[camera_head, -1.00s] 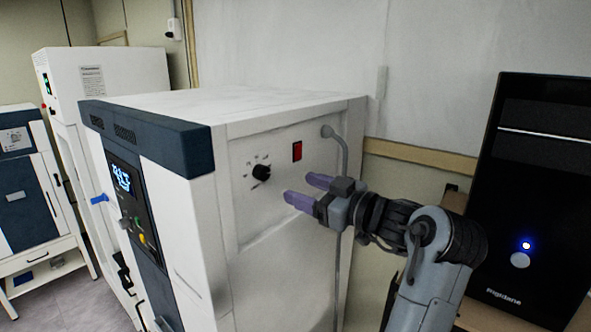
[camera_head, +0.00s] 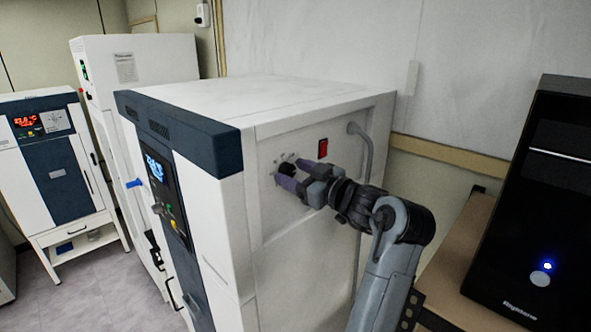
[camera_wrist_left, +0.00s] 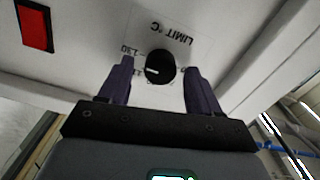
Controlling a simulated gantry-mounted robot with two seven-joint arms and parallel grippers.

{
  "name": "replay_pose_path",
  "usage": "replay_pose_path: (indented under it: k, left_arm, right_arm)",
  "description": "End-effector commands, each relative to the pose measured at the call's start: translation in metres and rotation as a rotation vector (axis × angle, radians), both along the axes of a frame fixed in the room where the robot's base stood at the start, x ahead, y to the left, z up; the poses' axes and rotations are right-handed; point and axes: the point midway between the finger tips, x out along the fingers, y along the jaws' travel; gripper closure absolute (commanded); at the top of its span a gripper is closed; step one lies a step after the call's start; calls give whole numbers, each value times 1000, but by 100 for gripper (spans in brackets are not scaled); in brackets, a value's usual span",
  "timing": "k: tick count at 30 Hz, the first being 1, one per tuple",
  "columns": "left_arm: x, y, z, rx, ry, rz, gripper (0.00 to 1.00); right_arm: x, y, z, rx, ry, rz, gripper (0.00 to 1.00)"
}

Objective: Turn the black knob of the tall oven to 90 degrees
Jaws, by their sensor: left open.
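The tall oven (camera_head: 225,95) is a white cabinet with dark blue front trim, and its side panel faces me. The black knob (camera_wrist_left: 160,67) shows in the left wrist view on a dial printed "LIMIT °C", with a white mark towards its left side. In the head view the knob is mostly hidden behind the fingers. My left gripper (camera_head: 286,172) is at the side panel in front of the dial. In the left wrist view its two purple fingers (camera_wrist_left: 160,65) are open, one on each side of the knob, with visible gaps. My right gripper is not in view.
A red switch (camera_head: 323,148) sits on the panel beside the dial, and a grey cable (camera_head: 366,170) runs down behind it. A black computer tower (camera_head: 545,200) stands on a brown table (camera_head: 455,258) at the right. Other white cabinets (camera_head: 140,75) stand at the left.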

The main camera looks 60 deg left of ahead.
Motion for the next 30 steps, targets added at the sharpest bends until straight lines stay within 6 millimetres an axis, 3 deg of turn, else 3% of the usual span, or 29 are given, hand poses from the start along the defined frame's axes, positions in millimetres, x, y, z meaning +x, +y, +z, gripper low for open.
replay_pose_path:
  k: [9, 20, 30]
  left_arm:
    - [-1, 2, 0, 0, 0, 0, 38]
    - [-1, 1, 0, 0, 0, 0, 93]
    - [-1, 1, -3, 12, -50, 1, 93]
  right_arm:
    - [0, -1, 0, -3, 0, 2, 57]
    - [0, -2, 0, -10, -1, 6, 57]
    - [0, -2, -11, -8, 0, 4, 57]
